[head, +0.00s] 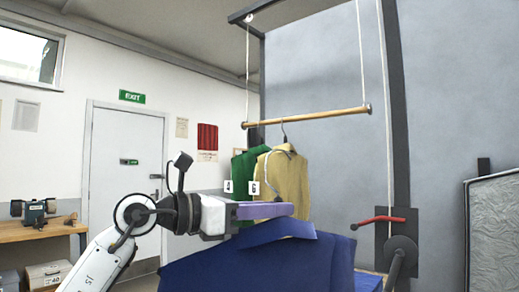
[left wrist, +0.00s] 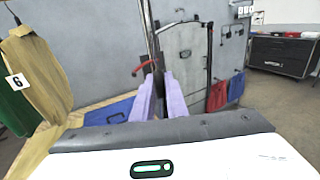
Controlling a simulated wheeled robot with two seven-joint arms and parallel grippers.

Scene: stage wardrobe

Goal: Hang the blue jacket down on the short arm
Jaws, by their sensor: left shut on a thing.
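The blue jacket (head: 255,268) fills the bottom middle of the head view, directly below my left gripper (head: 285,210). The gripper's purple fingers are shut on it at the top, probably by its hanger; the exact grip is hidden. A thin grey hook rises above the fingers in front of the yellow jacket. In the left wrist view the purple fingers of the left gripper (left wrist: 159,97) point away from the camera. I cannot clearly make out the short arm. My right gripper is not in view.
A wooden rail (head: 310,117) hangs on ropes, with a green jacket (head: 240,168) and a yellow jacket (head: 292,178) below it. A red crank handle (head: 378,219) is on the right. A workbench (head: 40,230) stands at the left. A dark cabinet (left wrist: 282,54) shows in the left wrist view.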

